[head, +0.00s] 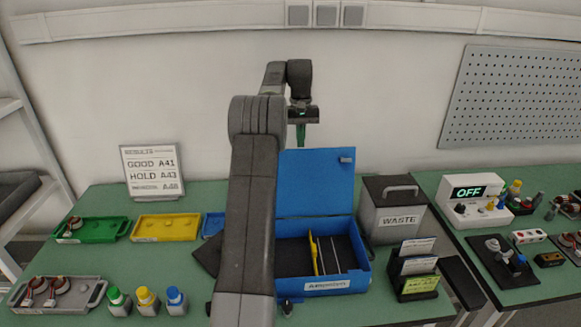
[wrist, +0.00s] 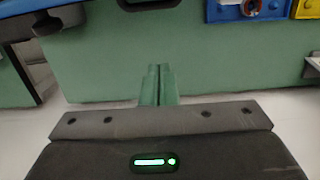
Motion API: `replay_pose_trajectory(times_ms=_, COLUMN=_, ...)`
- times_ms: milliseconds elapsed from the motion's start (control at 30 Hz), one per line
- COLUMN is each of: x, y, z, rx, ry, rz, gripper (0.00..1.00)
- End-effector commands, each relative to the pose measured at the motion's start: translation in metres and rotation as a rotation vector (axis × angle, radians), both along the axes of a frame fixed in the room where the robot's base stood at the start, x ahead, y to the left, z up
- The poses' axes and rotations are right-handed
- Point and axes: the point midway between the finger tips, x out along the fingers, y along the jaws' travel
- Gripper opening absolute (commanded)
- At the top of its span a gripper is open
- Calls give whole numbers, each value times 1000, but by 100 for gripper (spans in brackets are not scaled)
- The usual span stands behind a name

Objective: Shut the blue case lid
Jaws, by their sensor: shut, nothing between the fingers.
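The blue case (head: 363,268) stands open on the green table, with its lid (head: 315,185) upright at the back. A small grey latch (head: 346,159) sits near the lid's upper right corner. A yellow tool (head: 314,254) and thin rods lie inside the case. My arm hides the case's left part. My gripper (head: 300,142) is shut and empty, with its green fingers pointing down by the lid's top edge. I cannot tell whether it touches the lid. In the wrist view its closed fingers (wrist: 159,85) point toward the green table.
Green (head: 90,230) and yellow (head: 166,228) trays lie left, behind several capped bottles (head: 147,302). A results sign (head: 153,173) stands at the back left.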

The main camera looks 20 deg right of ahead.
Motion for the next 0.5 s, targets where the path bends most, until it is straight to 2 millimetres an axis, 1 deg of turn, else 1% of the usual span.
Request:
replay_pose_trajectory(times_ms=167, x=-4, y=1, z=-27, rx=2, ry=5, rz=-1, gripper=0)
replay_pose_trajectory(times_ms=467, x=-11, y=2, z=-92, rx=2, ry=6, rz=-1, gripper=0)
replay_pose_trajectory(times_ms=500, x=-13, y=3, z=-92, rx=0, ry=2, rz=-1, gripper=0)
